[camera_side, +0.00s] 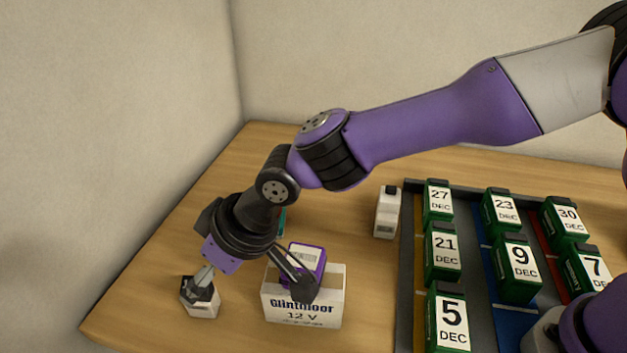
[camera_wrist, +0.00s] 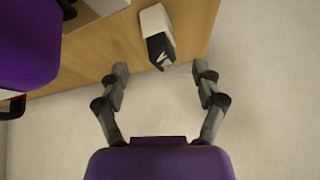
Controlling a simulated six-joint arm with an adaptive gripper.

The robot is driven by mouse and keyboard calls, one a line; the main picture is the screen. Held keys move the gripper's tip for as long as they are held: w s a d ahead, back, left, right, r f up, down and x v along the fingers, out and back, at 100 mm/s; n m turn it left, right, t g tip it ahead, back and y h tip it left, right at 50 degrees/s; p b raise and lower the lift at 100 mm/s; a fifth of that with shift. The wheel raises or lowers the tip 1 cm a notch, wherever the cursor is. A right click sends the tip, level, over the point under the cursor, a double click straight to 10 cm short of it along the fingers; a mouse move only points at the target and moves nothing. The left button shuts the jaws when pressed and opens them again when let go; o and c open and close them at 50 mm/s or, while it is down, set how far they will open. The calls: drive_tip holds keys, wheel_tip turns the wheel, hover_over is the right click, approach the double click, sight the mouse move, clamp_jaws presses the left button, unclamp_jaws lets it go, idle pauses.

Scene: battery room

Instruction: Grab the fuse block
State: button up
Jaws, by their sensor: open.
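A small white block with a dark top (camera_side: 200,303) stands near the left corner of the table; it looks like the fuse block, though no label on it is readable. In the wrist view the block (camera_wrist: 157,22) lies ahead of the fingertips, roughly midway between them, its dark end towards me. My gripper (camera_side: 253,282) is open and points down. In the side view one finger overlaps the block's top and partly hides it; whether they touch I cannot tell. The wrist view shows the open gripper (camera_wrist: 161,70) with nothing between its fingers.
A white box marked Glintmoor 12 V (camera_side: 302,312) stands right of the block, holding a purple-edged battery (camera_side: 305,258); the other finger overlaps it in the side view. Another white block (camera_side: 388,213) stands farther back. A dark tray (camera_side: 470,268) holds several green dated batteries. The table edge is close.

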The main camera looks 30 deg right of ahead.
sight(207, 306)
drive_tip(key=x, duration=0.5)
drive_tip(key=shift+a+f, duration=0.1)
drive_tip(key=shift+a, duration=0.05)
drive_tip(key=shift+s, duration=0.1)
clamp_jaws()
